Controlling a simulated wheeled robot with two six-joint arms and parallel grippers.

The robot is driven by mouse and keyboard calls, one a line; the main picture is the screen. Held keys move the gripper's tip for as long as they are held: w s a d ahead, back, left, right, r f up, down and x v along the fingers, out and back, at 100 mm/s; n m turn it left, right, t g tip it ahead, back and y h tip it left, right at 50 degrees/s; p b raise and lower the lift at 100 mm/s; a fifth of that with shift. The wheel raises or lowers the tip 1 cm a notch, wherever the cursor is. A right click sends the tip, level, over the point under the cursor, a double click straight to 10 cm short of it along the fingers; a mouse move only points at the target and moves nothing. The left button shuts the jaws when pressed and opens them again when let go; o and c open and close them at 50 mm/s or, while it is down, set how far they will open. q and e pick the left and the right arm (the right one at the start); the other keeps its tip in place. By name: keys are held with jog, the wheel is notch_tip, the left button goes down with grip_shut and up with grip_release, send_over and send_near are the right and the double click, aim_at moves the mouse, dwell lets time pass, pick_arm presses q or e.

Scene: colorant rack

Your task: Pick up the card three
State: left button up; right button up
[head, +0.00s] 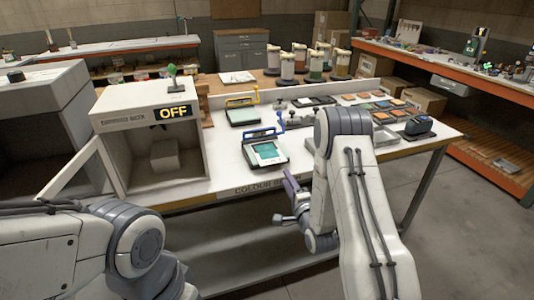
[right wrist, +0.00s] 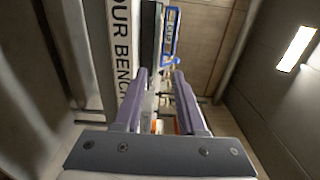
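Several small coloured cards (head: 372,107) lie in rows on the right part of the white bench in the head view. No number is legible on them, so I cannot tell which is card three. My right gripper (head: 288,198) is in front of the bench's front edge, below and apart from the cards. In the right wrist view its two purple-grey fingers (right wrist: 158,88) are spread with nothing between them. My left arm comes in at the lower left of the head view; its gripper is out of view.
A light box (head: 150,115) marked OFF stands on the bench's left. A device with a teal screen (head: 266,153) sits near the front edge, with a second one (head: 243,115) behind. Lidded jars (head: 288,68) stand at the back.

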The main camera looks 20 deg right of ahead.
aim_at(278, 174)
jog(key=w+p, duration=0.2)
jog(key=w, duration=0.6)
jog(key=shift+w, duration=0.15)
jog(key=shift+w+f, duration=0.1)
jog(key=shift+w, duration=0.35)
grip_shut()
dwell(0.9)
